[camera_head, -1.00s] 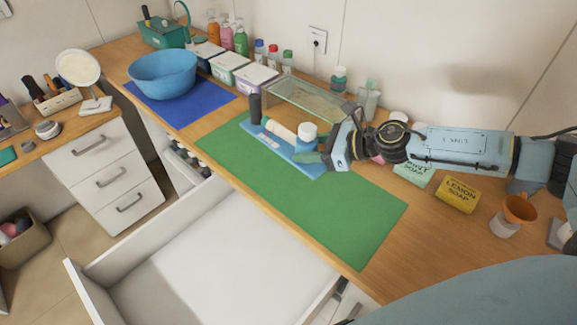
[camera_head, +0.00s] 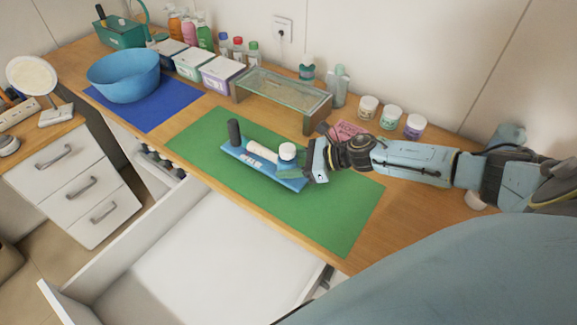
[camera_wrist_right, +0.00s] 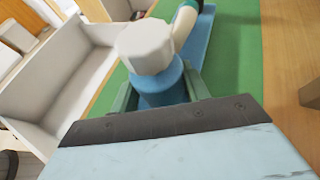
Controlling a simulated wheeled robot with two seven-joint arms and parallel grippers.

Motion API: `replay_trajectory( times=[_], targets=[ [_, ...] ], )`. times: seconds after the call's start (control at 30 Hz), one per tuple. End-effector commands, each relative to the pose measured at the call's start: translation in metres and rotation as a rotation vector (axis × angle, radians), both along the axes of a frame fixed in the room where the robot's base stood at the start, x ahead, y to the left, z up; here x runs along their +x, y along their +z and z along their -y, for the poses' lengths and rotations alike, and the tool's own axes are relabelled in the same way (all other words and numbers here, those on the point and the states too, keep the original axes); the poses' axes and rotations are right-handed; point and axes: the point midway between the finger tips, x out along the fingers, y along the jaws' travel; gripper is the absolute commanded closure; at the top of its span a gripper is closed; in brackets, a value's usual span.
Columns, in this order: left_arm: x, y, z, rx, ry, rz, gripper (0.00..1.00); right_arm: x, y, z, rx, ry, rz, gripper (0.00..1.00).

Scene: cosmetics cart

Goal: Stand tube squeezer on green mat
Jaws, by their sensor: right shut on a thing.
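The tube squeezer (camera_head: 236,154) is a long blue base with a dark upright post at its left end, a pale tube along it and a white-capped blue part at its right end. It lies lengthwise, over the middle of the green mat (camera_head: 320,225); I cannot tell whether its underside touches the mat. My right gripper (camera_head: 293,172) is shut on its right end. In the right wrist view the green fingers (camera_wrist_right: 160,98) sit either side of the blue part under the white cap (camera_wrist_right: 146,46). My left gripper is not in view.
A glass-topped stand (camera_head: 283,93) is behind the mat. A blue bowl (camera_head: 124,78) stands on a blue mat (camera_head: 150,122) to the left. Several jars (camera_head: 390,117) stand behind my right arm. An open white drawer (camera_head: 190,260) is below the counter's front edge. The mat's right part is clear.

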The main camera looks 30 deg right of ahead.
Motion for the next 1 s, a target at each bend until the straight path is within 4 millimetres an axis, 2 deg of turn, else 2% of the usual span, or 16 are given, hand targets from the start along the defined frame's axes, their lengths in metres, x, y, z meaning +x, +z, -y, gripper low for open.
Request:
replay_trajectory(
  times=[0.1,0.47,0.5,0.63,0.67,1.0],
  targets=[
    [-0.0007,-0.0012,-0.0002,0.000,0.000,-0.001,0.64,0.0008,-0.0070,0.0000,0.001,-0.001,0.003,0.90],
    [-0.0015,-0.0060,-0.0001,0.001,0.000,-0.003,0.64,0.0009,-0.0109,0.0001,0.001,0.000,0.004,0.90],
    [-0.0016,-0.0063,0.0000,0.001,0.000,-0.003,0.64,0.0002,-0.0123,0.0001,0.000,-0.001,0.002,0.53],
    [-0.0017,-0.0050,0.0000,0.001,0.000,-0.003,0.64,0.0003,-0.0109,0.0001,0.000,-0.001,0.002,0.36],
    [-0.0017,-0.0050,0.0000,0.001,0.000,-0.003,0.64,0.0003,-0.0109,0.0001,0.000,-0.001,0.002,0.32],
    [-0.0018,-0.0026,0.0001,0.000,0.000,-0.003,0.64,0.0003,-0.0086,0.0001,0.000,-0.001,0.002,0.32]
  ],
)
